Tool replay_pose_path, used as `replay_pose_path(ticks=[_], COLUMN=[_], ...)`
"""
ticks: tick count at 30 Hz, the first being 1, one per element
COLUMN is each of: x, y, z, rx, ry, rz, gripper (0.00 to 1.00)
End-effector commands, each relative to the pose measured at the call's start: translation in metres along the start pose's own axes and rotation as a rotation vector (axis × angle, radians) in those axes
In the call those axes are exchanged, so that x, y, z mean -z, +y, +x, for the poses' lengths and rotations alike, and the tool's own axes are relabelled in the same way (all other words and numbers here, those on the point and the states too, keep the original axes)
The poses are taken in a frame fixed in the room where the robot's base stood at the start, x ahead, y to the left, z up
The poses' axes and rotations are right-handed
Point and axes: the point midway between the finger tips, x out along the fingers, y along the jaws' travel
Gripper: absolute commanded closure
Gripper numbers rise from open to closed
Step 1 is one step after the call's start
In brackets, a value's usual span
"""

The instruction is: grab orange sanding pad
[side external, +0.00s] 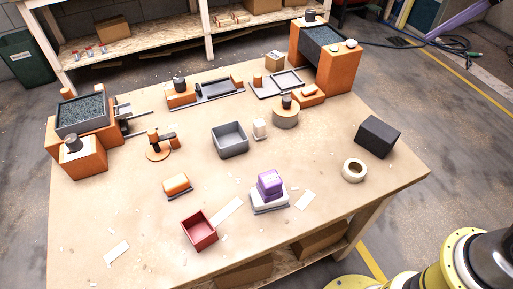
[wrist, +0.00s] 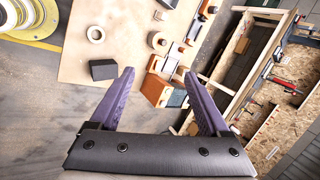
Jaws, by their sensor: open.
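The orange sanding pad (side external: 176,183), an orange block on a thin dark base, lies on the table at front left in the side view, with bare table around it. I cannot make it out in the wrist view. My gripper (wrist: 159,73) shows in the wrist view with two purple fingers spread apart and nothing between them. It is high up and tilted, far from the pad. A purple bar at the top right corner of the side view may be one of its fingers; the rest is out of frame.
Near the pad are a red open box (side external: 199,231), a grey open bin (side external: 230,141) and a purple block (side external: 269,184) on a white one. A black box (side external: 377,137), a tape roll (side external: 354,170) and tall orange fixtures (side external: 338,65) stand on the right.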

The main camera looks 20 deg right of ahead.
Motion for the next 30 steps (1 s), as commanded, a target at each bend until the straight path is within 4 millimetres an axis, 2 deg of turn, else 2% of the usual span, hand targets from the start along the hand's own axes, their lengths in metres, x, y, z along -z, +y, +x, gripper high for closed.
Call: replay_pose_path(ticks=[1,6,11,15,19,23,27,30], x=[-0.005,-0.028,-0.059,-0.093,-0.131,-0.173,-0.215,-0.237], y=[-0.023,-0.086,-0.131,-0.157,-0.168,-0.163,-0.142,-0.12], z=[0.012,0.052,0.104,0.159,0.216,0.277,0.339,0.374], rx=[-0.01,-0.049,-0.108,-0.173,-0.243,-0.318,-0.393,-0.447], ry=[-0.028,-0.11,-0.176,-0.223,-0.257,-0.282,-0.297,-0.293], rz=[0.053,0.227,0.353,0.431,0.472,0.47,0.427,0.401], gripper=[0.2,0.2,0.2,0.2,0.2,0.2,0.2,0.2])
